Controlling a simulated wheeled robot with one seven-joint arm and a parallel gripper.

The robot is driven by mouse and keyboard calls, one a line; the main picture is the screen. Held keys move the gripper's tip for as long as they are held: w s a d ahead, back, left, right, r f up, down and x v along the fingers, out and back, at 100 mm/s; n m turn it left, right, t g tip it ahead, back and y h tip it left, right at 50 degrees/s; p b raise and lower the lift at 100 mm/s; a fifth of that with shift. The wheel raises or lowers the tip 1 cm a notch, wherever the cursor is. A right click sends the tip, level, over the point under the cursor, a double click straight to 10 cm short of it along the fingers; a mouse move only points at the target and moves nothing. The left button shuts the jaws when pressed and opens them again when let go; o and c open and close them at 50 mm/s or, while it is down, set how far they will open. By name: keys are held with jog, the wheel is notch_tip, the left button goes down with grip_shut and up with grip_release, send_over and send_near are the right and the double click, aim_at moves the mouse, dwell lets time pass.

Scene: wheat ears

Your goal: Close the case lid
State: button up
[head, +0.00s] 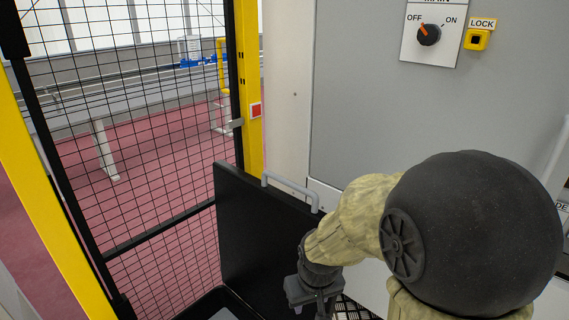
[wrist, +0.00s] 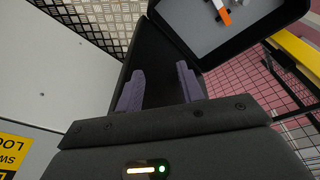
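The case lid (head: 258,235) is a black panel standing raised in the head view, with a grey handle (head: 291,188) along its top edge. The case base (head: 215,303) shows only partly at the bottom of that view. In the wrist view the black lid (wrist: 160,58) lies beyond my fingers, joined to the case base (wrist: 262,38) with its grey inside. My gripper (wrist: 159,90) has two purple fingers, apart with nothing between them. In the head view my gripper is low, right of the lid, with its fingertips not clearly visible. I cannot tell whether it touches the lid.
A grey cabinet (head: 370,120) with an OFF/ON knob (head: 428,34) and a yellow LOCK box (head: 477,39) stands behind the lid. A mesh fence (head: 150,130) with yellow posts is at left. An orange and white item (wrist: 222,14) lies in the case.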

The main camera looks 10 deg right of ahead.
aim_at(285, 180)
jog(key=w+r+n+p, duration=0.2)
jog(key=w+r+p, duration=0.6)
jog(key=r+p, duration=0.3)
jog(key=w+a+r+n+g+p, duration=0.1)
jog(key=w+r+n+p, duration=0.1)
jog(key=w+r+p, duration=0.6)
jog(key=w+r+n+h+p, duration=0.1)
jog(key=w+r+n+p, duration=0.1)
jog(key=w+r+p, duration=0.7)
notch_tip(285, 180, up, 6)
jog(key=p, duration=0.5)
jog(key=shift+a+g, duration=0.3)
jog(key=shift+w+f+p, duration=0.1)
jog(key=shift+f+p, duration=0.1)
jog(key=shift+p, duration=0.1)
jog(key=f+p, duration=0.1)
jog(key=f, duration=0.4)
jog(key=d+f+p, duration=0.1)
jog(key=f, duration=0.5)
jog(key=w+f+p, duration=0.1)
jog(key=f, duration=0.5)
jog(key=shift+w+d, duration=0.1)
jog(key=shift+d, duration=0.25)
grip_shut()
